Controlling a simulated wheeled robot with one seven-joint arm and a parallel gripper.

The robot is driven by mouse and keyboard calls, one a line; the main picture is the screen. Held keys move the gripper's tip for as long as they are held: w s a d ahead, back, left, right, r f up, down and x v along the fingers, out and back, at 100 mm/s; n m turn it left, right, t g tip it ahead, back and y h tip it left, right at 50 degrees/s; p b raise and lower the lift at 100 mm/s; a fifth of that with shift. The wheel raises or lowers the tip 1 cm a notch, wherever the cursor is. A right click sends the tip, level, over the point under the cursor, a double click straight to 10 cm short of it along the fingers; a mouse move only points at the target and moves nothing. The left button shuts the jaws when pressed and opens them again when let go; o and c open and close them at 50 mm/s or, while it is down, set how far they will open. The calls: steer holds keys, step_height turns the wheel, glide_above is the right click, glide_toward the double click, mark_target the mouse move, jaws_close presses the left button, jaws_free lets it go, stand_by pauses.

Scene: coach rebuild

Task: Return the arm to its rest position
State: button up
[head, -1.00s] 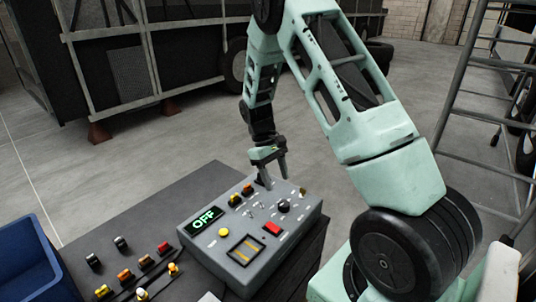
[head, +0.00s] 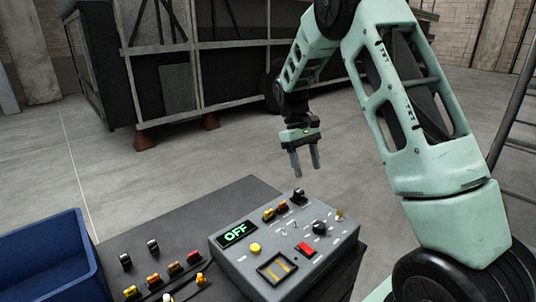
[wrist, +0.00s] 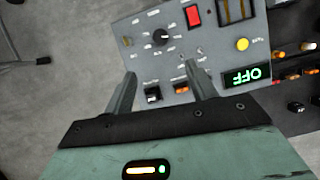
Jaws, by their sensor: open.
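My gripper (head: 305,163) is open and empty in the head view, hanging fingers down above and behind the far edge of the grey control box. My arm (head: 400,110) reaches from the lower right up and over to it. In the wrist view the two fingers of my gripper (wrist: 160,88) stand apart with nothing between them, and the control box (wrist: 212,60) lies beyond them. The control box (head: 235,262) sits on a dark bench, and its display (head: 237,234) reads OFF in green. I see no contact between gripper and box.
A blue bin (head: 45,262) stands at the left of the dark bench top (head: 170,225). Several small coloured switches (head: 173,268) sit on the bench. A large dark framed body (head: 180,75) stands behind. A ladder (head: 515,120) is at the right. Grey floor behind the bench is clear.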

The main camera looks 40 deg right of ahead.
steer(key=s+a+r+n+t+b, duration=0.15)
steer(key=s+a, duration=0.25)
steer(key=a, duration=0.8)
steer(key=s+a+r+n+t, duration=0.15)
steer(key=s+a, duration=0.25)
steer(key=a, duration=0.8)
steer(key=s+a+f+n, duration=0.1)
steer(key=s+a+n, duration=0.1)
steer(key=s+a, duration=0.3)
steer(key=s+a+f+n+t, duration=0.1)
steer(key=s+a, duration=0.3)
steer(key=s, duration=0.9)
steer(key=shift+a+n+y, duration=0.35)
steer(key=shift+n+y, duration=0.05)
steer(key=shift+n, duration=0.2)
steer(key=shift+d+f, duration=0.1)
